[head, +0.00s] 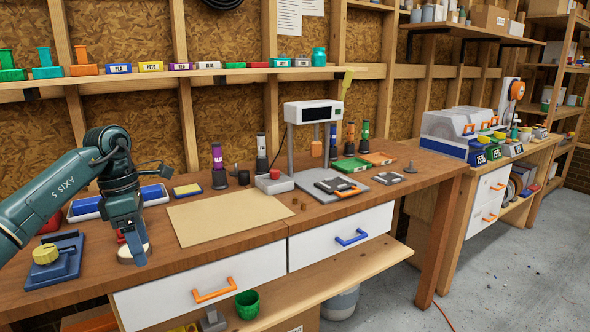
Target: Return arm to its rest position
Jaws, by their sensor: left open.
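My left arm comes in from the left and bends down over the workbench (380,192). My left gripper (133,252) points down at the bench's front left, open. A small round cream-coloured object (123,255) with a bit of red above it is right at the fingertips, partly hidden by them. I cannot tell whether the fingers touch it. My right gripper is not in view.
A tan mat (230,217) lies right of the gripper. A blue block with a yellow knob (46,254) is at left. A blue-and-white tray (86,209) is behind the arm.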

